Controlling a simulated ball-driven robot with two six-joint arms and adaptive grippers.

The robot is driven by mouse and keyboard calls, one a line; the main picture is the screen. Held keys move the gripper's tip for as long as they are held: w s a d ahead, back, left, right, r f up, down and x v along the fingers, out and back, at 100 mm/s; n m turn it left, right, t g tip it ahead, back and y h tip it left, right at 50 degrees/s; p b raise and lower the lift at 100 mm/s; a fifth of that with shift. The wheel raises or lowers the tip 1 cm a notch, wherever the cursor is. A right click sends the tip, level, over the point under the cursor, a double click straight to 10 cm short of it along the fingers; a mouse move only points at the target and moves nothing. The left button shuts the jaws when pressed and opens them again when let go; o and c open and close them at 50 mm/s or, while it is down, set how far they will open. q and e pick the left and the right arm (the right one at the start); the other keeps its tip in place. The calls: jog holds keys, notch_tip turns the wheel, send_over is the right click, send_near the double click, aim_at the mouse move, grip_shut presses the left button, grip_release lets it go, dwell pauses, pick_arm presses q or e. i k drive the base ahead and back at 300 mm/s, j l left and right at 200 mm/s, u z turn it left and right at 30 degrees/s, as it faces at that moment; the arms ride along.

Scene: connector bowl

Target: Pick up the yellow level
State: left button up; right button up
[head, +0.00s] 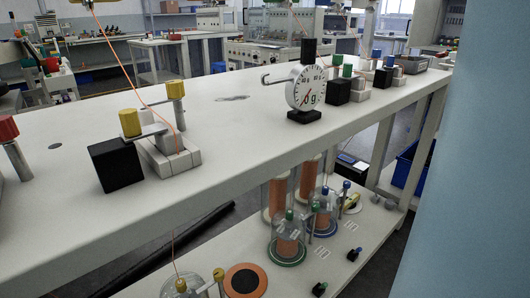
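A yellow-capped lever (130,123) stands on the white workbench (235,135) at the left. Its metal arm is part of a small fixture with a white block base (172,160). A second yellow cap (175,90) sits on a taller metal post of the same fixture. An orange wire rises from the fixture toward the upper left. A black cube (117,166) stands directly beside the base. Neither of my grippers is in view.
A round dial gauge (306,88) stands mid-bench, with green-capped (348,71) and blue-capped (376,54) fixtures beyond it. A red-capped post (9,128) is at the left edge. The lower shelf holds copper coils (308,180). A pale blue surface (475,160) fills the right.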

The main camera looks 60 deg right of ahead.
aim_at(352, 200)
jog(key=z, duration=2.6)
jog(key=i+u, duration=0.1)
jog(key=u, duration=0.25)
jog(key=l+u, duration=0.15)
jog(key=u, duration=0.2)
jog(key=i+l+u, duration=0.1)
jog(key=u, duration=0.25)
jog(key=i+l+u, duration=0.2)
jog(key=l, duration=0.25)
jog(key=i+l+u, duration=0.2)
jog(key=l, duration=0.25)
jog(key=l+u, duration=0.2)
jog(key=l, duration=0.25)
jog(key=l+u, duration=0.2)
jog(key=l, duration=0.3)
jog(key=i+l, duration=0.1)
jog(key=l, duration=0.95)
jog(key=i+l, duration=0.1)
jog(key=l, duration=0.9)
jog(key=u, duration=0.05)
